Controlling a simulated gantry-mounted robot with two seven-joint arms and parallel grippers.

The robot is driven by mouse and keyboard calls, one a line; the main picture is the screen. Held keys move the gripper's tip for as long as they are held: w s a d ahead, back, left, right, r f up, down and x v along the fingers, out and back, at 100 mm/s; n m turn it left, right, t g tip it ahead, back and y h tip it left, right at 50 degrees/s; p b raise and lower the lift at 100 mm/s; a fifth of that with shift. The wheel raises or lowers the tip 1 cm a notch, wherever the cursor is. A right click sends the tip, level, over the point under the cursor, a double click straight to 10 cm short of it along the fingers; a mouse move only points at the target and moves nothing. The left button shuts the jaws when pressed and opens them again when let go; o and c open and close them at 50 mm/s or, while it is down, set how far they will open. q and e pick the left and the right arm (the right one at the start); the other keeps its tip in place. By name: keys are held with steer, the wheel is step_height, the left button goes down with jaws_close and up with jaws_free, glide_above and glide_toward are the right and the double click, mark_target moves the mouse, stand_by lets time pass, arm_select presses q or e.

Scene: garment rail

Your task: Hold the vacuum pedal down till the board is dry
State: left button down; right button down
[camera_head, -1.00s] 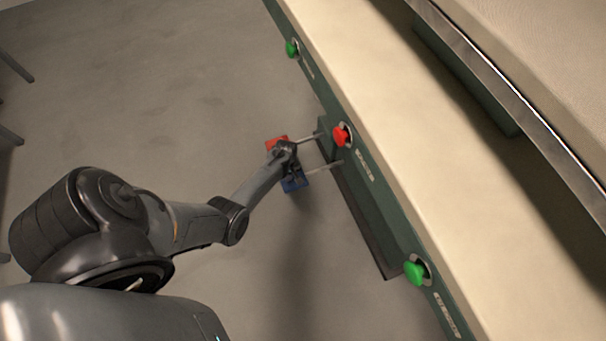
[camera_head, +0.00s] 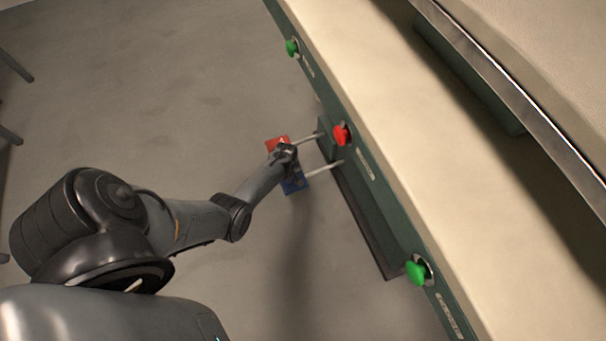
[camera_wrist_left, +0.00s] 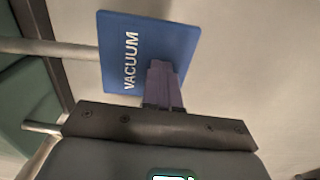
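The blue pedal (camera_head: 295,186), marked VACUUM, sits low over the floor on a metal rod. It shows large in the left wrist view (camera_wrist_left: 140,48). My left gripper (camera_wrist_left: 164,72) has its fingers together, with the tips over the pedal's lower right part. They appear to touch it, but how far the pedal is pressed I cannot tell. In the head view, my left gripper (camera_head: 288,166) partly covers the pedal. A long cream board surface (camera_head: 400,120) runs diagonally above the green frame. No damp patch is distinguishable on it. My right gripper is out of view.
A red pedal (camera_head: 277,143) is just beside the blue one. A red button (camera_head: 341,135) and green buttons (camera_head: 292,47) (camera_head: 415,271) stick out from the green frame. A metal-edged padded part (camera_head: 550,45) is at upper right. Floor to the left is mostly clear.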

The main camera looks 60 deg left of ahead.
arm_select(q)
steer(key=shift+f, duration=0.6)
steer(key=shift+f+b, duration=0.55)
stand_by(0.9)
step_height(320, 180, up, 4)
steer(key=p, duration=0.4)
steer(key=shift+r, duration=0.1)
step_height(320, 180, up, 5)
steer(key=p, duration=0.5)
stand_by(0.3)
steer(key=shift+s, duration=0.1)
